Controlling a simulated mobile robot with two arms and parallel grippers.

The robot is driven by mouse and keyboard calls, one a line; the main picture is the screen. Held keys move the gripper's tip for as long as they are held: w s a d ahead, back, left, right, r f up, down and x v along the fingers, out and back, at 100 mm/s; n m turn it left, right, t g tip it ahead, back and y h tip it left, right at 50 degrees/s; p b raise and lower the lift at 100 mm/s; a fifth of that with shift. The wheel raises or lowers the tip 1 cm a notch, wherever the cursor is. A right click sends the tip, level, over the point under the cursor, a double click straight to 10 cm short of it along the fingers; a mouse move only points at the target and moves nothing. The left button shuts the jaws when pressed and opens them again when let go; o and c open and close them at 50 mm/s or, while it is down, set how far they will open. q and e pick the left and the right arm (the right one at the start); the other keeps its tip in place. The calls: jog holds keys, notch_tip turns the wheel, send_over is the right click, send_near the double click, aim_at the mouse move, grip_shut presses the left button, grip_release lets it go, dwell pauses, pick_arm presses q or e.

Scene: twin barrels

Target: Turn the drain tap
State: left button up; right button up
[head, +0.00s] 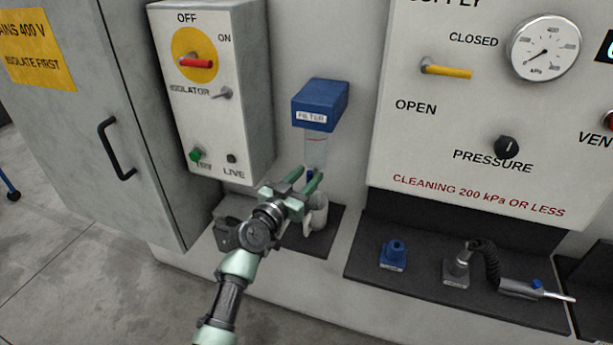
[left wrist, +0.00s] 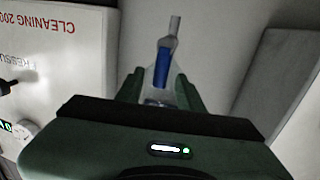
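The filter has a blue head (head: 320,105) with a FILTER label and a clear bowl (head: 316,150) below it, fixed to the wall. In the left wrist view a blue part (left wrist: 162,68), which looks like the tap, appears between the two finger tips, with gaps on both sides. A pale, narrow piece extends beyond it. I cannot tell whether a finger touches it. My right gripper is out of view.
A white cup (head: 319,214) stands on the dark mat (head: 313,243) below the filter. The isolator box (head: 220,120) is close on the left. The supply panel (head: 410,140) is on the right, with a blue fitting (head: 393,254) and a hose tool (head: 515,288) below it.

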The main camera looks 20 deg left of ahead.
pick_arm(q)
grip_shut()
jog(key=shift+f, duration=0.1)
jog(key=a+f+n+t+y+b, duration=0.2)
jog(key=n+b, duration=0.6)
jog(key=n, duration=1.2)
jog(key=shift+a+f+t+y+b, duration=0.35)
jog(key=shift+a+f+y, duration=0.25)
jog(key=shift+a+f, duration=0.55)
jog(key=shift+d+f, duration=0.2)
